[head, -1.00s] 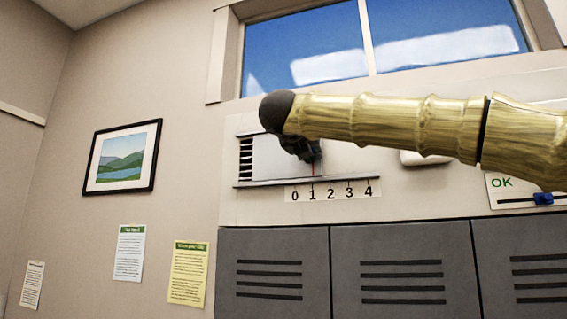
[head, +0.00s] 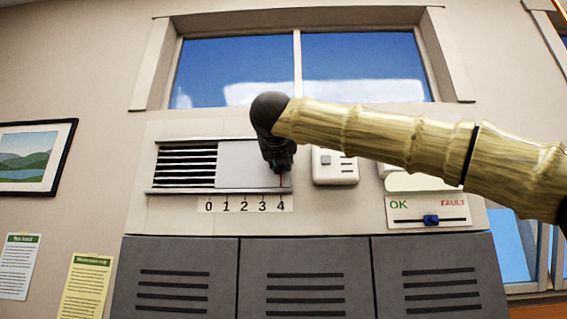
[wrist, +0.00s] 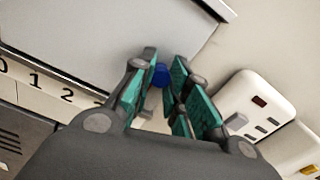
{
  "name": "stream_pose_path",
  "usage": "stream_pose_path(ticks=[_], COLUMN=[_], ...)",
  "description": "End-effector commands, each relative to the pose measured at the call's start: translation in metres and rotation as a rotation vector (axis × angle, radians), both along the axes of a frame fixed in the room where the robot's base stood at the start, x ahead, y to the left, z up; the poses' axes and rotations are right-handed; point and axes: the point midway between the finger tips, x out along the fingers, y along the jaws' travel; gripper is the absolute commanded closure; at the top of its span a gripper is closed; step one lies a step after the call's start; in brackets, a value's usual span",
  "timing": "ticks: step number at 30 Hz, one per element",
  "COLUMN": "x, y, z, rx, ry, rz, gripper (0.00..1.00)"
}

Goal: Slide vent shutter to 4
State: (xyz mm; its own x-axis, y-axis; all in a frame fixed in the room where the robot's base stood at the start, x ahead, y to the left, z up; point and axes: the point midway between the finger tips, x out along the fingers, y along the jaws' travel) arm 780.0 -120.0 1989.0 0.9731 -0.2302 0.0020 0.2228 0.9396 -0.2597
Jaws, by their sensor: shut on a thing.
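The vent shutter (head: 245,163) is a pale flat panel in a rail on the wall panel, with dark vent slats (head: 186,165) uncovered to its left. The shutter (wrist: 95,40) also shows there.
A white switch box (head: 335,166) is just right of the shutter and close to my gripper in the wrist view (wrist: 255,108). An OK/FAULT slider (head: 430,219) is lower right. Grey lockers (head: 305,270) stand below, and a window (head: 300,70) is above.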

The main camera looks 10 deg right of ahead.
Motion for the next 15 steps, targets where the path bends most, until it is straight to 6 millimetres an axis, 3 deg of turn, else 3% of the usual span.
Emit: stream_pose_path(ticks=[7,8,11,15], x=[0.0025,0.0026,0.0023,0.0016], y=[-0.0006,-0.0008,-0.0010,-0.0005], z=[-0.0070,-0.0071,-0.0063,-0.0043], rx=[0.000,0.000,0.000,0.000], ry=[0.011,0.011,0.009,0.006], rz=[-0.003,-0.003,-0.003,-0.003], gripper=[1.00,0.81,0.63,0.60])
